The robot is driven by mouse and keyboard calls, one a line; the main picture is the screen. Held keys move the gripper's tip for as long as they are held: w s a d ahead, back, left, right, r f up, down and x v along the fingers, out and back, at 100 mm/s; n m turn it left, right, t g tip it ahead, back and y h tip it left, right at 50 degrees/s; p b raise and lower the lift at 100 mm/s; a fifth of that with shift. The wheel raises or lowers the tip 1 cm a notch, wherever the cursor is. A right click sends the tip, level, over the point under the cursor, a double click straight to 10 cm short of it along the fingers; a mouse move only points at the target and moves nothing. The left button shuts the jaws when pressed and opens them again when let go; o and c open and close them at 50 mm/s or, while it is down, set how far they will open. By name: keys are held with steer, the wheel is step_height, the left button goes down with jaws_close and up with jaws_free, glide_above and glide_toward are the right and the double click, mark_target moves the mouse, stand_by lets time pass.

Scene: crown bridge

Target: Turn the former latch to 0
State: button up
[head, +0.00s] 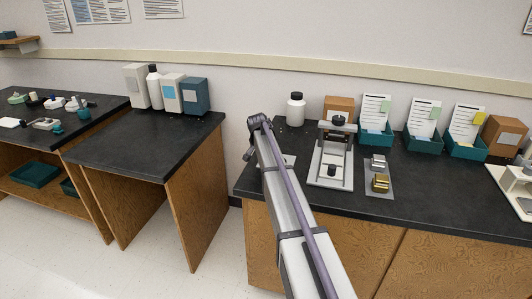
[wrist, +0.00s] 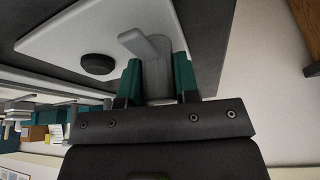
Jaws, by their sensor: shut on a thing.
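A grey latch (wrist: 143,45) with a short flat lever and a rounded post stands on a pale plate (wrist: 75,38) in the wrist view. My gripper (wrist: 158,75) has its two teal fingers shut on the latch's post, one on each side. The lever sticks out beyond the fingers, toward the upper left. A round black knob (wrist: 97,64) sits on the plate beside the latch. In the head view, my arm hides the latch and most of a pale plate (head: 290,160). I cannot read any marks for 0.
Right of my arm stands a grey press-like stand (head: 318,176) with black knobs. Beside it is a grey plate (head: 378,193) with silver and gold blocks. A white bottle (head: 295,109), a brown box (head: 338,105) and teal card trays (head: 424,143) line the back. A gap separates the benches.

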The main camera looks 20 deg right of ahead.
stand_by(0.4)
steer(key=o, duration=0.9)
steer(key=p+v, duration=1)
steer(key=shift+a+r, duration=0.15)
steer(key=shift+r, duration=0.2)
steer(key=s+a+n+g+y, duration=0.1)
steer(key=s+a+n, duration=0.2)
steer(key=s+a, duration=0.4)
steer(key=s+a+f+n+g+y, duration=0.1)
steer(key=s+a+n, duration=0.3)
steer(key=s, duration=1.3)
steer(key=s+a+n+y, duration=0.1)
steer(key=s+a+n, duration=0.2)
steer(key=s+a, duration=0.7)
steer(key=shift+s+a+f+g+y, duration=0.1)
steer(key=shift+s+g+y, duration=0.1)
steer(key=shift+s, duration=0.5)
steer(key=shift+s+f+g+y, duration=0.1)
steer(key=shift+s+g, duration=0.1)
steer(key=shift+s, duration=0.5)
